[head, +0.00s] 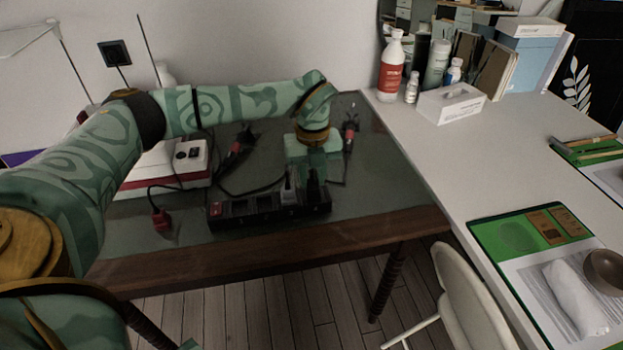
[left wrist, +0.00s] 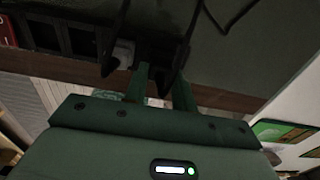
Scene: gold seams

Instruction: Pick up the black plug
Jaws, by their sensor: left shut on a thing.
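A black power strip (head: 240,212) lies near the front edge of the dark table, with a red switch at its left end. A black plug (head: 315,188) stands upright at the strip's right end, beside a grey plug (head: 289,190). My left gripper (head: 314,172) reaches down over the black plug from above. In the left wrist view the fingers of my left gripper (left wrist: 160,88) close around the black plug (left wrist: 167,76); the grey plug (left wrist: 122,52) is just left of them. I cannot tell whether the black plug is seated in its socket. My right gripper is not in view.
A red-tipped plug (head: 160,217) and two dark plugs with red parts, one on the left (head: 238,147) and one on the right (head: 349,133), lie on the table among cables. A white and red box (head: 170,165) is at left. A white desk (head: 470,145) adjoins on the right.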

